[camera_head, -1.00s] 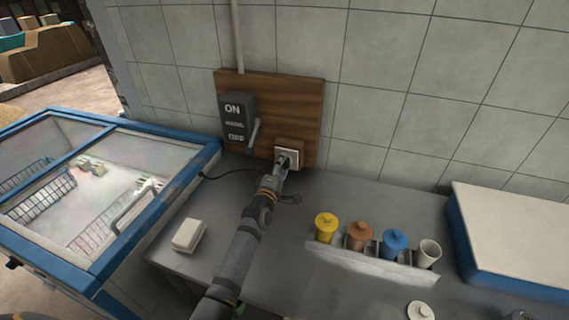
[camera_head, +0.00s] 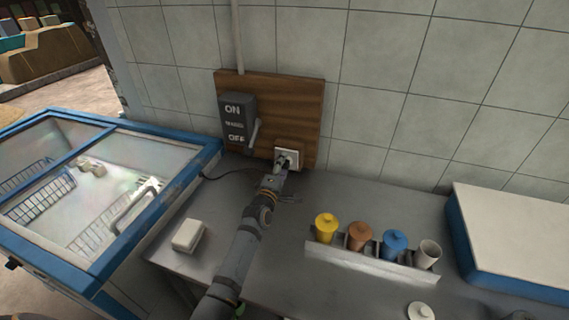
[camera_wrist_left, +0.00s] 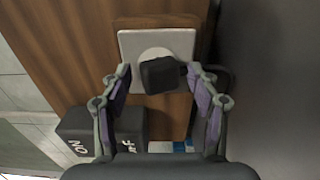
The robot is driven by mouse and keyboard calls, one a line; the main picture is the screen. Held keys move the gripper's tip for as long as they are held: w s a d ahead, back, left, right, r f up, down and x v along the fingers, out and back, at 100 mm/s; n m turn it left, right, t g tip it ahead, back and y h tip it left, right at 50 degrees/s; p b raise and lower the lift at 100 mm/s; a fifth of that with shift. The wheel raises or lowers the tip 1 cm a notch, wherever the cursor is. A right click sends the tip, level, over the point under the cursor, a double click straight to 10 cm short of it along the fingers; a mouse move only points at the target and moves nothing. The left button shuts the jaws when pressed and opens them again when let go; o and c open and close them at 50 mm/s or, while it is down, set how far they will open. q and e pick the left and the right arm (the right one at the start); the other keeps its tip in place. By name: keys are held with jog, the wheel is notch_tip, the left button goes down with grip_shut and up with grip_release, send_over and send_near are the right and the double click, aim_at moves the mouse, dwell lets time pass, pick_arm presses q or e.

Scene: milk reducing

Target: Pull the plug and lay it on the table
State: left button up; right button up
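The black plug (camera_wrist_left: 162,75) sits at the round white centre of the square socket plate (camera_wrist_left: 180,45) in the left wrist view. In the head view the socket (camera_head: 292,156) is on the wooden board, with my left gripper (camera_head: 281,166) right in front of it. In the left wrist view my left gripper (camera_wrist_left: 160,80) is open, one finger on each side of the plug. A gap shows on the left side; the right finger is very close, and contact is unclear. The grey table (camera_head: 215,270) lies below the socket. My right gripper is not in view.
A switch box marked ON and OFF (camera_head: 236,120) with a lever is left of the socket. A white block (camera_head: 188,236) lies on the table. A rack (camera_head: 370,262) with coloured containers stands right. A glass-topped freezer (camera_head: 105,240) is left, with a dark cable (camera_head: 230,171) beside it.

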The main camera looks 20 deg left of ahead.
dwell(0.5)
pick_arm(q)
jog(key=shift+r, duration=0.25)
grip_shut()
jog(key=shift+c, duration=0.5)
grip_release()
jog(key=o, duration=0.4)
jog(key=shift+f, duration=0.1)
jog(key=shift+w+f, duration=0.1)
jog(key=s, duration=1.2)
jog(key=shift+a, duration=0.25)
